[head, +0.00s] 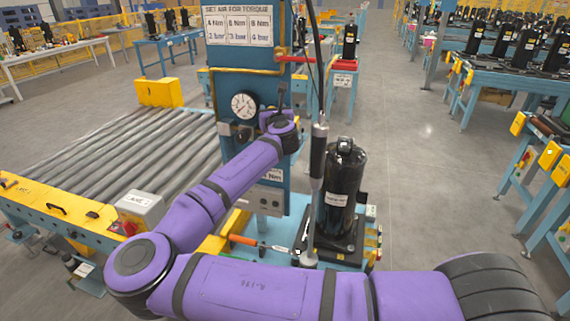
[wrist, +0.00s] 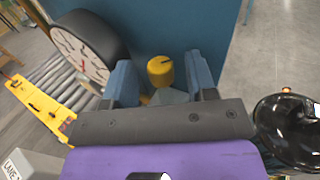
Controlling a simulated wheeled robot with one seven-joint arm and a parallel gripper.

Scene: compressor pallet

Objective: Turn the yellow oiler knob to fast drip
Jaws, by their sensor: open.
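The yellow oiler knob (wrist: 160,71) shows in the wrist view as a small upright cylinder with a dark mark on its top. My gripper (wrist: 163,80) is open, with one blue-grey finger on each side of the knob in the picture. I cannot tell how far the knob is from the fingertips, and no contact shows. In the head view my gripper (head: 277,117) is at the blue panel, right of the pressure gauge (head: 244,104). My arm hides the knob there. The gauge (wrist: 80,52) fills the upper left of the wrist view.
The blue panel (head: 236,88) carries a torque chart (head: 239,25). A hanging driver (head: 318,158) and a black compressor (head: 341,190) stand to the right; the compressor also shows in the wrist view (wrist: 290,130). A roller conveyor (head: 120,150) lies left.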

